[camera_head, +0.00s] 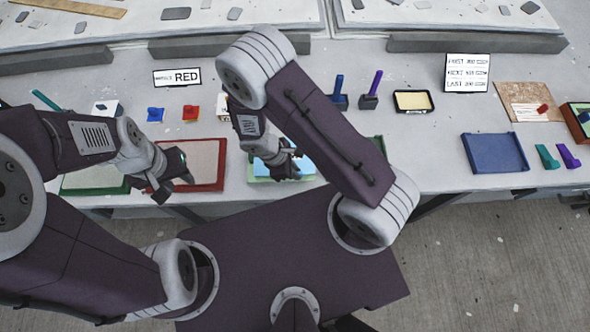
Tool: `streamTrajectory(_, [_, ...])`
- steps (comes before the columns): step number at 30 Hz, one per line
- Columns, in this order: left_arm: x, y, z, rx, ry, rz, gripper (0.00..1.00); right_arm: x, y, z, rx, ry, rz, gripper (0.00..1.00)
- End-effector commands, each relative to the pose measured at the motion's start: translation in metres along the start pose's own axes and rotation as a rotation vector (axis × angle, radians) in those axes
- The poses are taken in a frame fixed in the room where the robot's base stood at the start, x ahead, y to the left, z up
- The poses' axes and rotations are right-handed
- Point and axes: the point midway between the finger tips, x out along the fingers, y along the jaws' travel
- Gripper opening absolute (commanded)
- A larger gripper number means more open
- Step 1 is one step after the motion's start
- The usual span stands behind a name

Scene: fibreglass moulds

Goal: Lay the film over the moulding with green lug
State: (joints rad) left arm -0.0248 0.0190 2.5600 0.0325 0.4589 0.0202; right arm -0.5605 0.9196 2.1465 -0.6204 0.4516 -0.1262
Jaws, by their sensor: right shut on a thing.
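My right gripper (284,166) is over the middle of the bench and looks shut on a pale blue sheet (305,166), which appears to be the film. The gripper covers part of it. A green edge (262,179) shows beneath the sheet; what it belongs to is mostly hidden. A green-rimmed moulding (88,191) lies at the left, partly behind my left arm. A red-rimmed moulding (218,185) lies between my two grippers. My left gripper (168,190) is at the red moulding's left side; its finger gap is unclear. I cannot make out which moulding has a green lug.
A sign reading RED (177,77) stands at the back. Small blue (155,114) and red (190,113) pieces lie before it. To the right are a blue tray (495,153), a yellow pad (413,101), and green (547,157) and purple (568,156) pieces.

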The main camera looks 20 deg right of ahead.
Motion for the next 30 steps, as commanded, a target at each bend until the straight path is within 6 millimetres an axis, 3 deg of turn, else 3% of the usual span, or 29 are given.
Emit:
streamTrajectory(2, [0.008,0.000,0.001,0.000,0.000,0.000,0.36,0.008,0.000,-0.004,0.000,0.000,0.000,0.00])
streamTrajectory(11, [0.007,0.000,0.001,0.000,0.000,0.000,0.36,0.008,0.000,-0.003,0.000,0.000,0.000,0.00])
streamTrajectory(12, [0.007,0.000,0.001,0.000,0.000,0.000,0.36,0.008,0.000,-0.003,0.000,0.000,0.000,0.21])
streamTrajectory(14, [0.007,0.000,0.001,0.000,0.000,0.000,0.36,0.008,0.000,-0.003,0.000,0.000,0.000,0.35])
streamTrajectory(24, [0.007,0.000,0.001,0.000,0.000,0.000,0.36,0.004,0.000,-0.004,0.000,0.001,0.001,0.35])
streamTrajectory(30, [0.005,0.000,0.001,0.000,0.000,0.000,0.36,-0.035,0.001,-0.004,0.001,0.005,0.005,0.35])
